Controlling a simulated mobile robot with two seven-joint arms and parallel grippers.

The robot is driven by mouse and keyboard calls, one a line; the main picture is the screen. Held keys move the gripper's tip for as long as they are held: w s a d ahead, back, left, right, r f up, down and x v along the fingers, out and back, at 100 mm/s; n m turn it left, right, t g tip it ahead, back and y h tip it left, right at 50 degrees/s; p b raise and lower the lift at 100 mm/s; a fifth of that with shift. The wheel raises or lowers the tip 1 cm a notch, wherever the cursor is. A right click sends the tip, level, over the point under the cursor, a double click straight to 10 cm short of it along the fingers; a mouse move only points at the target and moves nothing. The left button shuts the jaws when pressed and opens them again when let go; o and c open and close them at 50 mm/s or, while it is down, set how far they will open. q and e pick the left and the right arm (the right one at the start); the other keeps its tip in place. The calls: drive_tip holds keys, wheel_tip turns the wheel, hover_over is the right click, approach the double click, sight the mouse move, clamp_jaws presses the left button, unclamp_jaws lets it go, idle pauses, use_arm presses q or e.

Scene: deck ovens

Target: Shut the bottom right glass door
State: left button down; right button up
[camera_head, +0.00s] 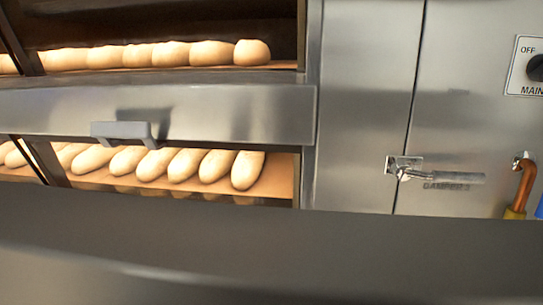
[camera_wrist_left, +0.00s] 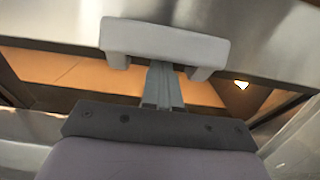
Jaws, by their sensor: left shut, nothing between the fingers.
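In the head view a pale loop handle (camera_head: 148,134) sits on a steel front (camera_head: 230,112) between two lit openings with loaves. I cannot tell which glass door is the bottom right one, or how far it stands open. In the left wrist view a pale grey handle (camera_wrist_left: 165,40) is close up on a steel front (camera_wrist_left: 260,35). My left gripper (camera_wrist_left: 164,68) is shut and empty, its fingertips at the middle of this handle; I cannot tell whether they touch. The left gripper is hidden in the head view. My right gripper is in neither view.
Loaves lie in the upper opening (camera_head: 160,55) and in the lower opening (camera_head: 180,165). A steel cabinet (camera_head: 365,100) at right carries a damper lever (camera_head: 440,176) and a main switch (camera_head: 533,68). A wide dark grey surface covers the bottom of the head view.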

use_arm(q)
drive_tip(key=s+a+f+b, duration=0.1)
drive_tip(key=s+f, duration=0.1)
drive_tip(key=s, duration=0.5)
drive_tip(key=shift+f, duration=0.15)
idle(0.8)
drive_tip(key=s+d+f+n+g+p, duration=0.1)
drive_tip(key=s+f+n+g, duration=0.3)
drive_tip(key=s+n, duration=0.5)
drive_tip(key=s+d+f+n+g+p, duration=0.2)
drive_tip(key=s+f+n, duration=0.7)
drive_tip(key=n, duration=1.7)
drive_tip(key=shift+s+d+g, duration=0.35)
drive_tip(key=shift+d+g, duration=0.85)
drive_tip(key=shift+f, duration=0.1)
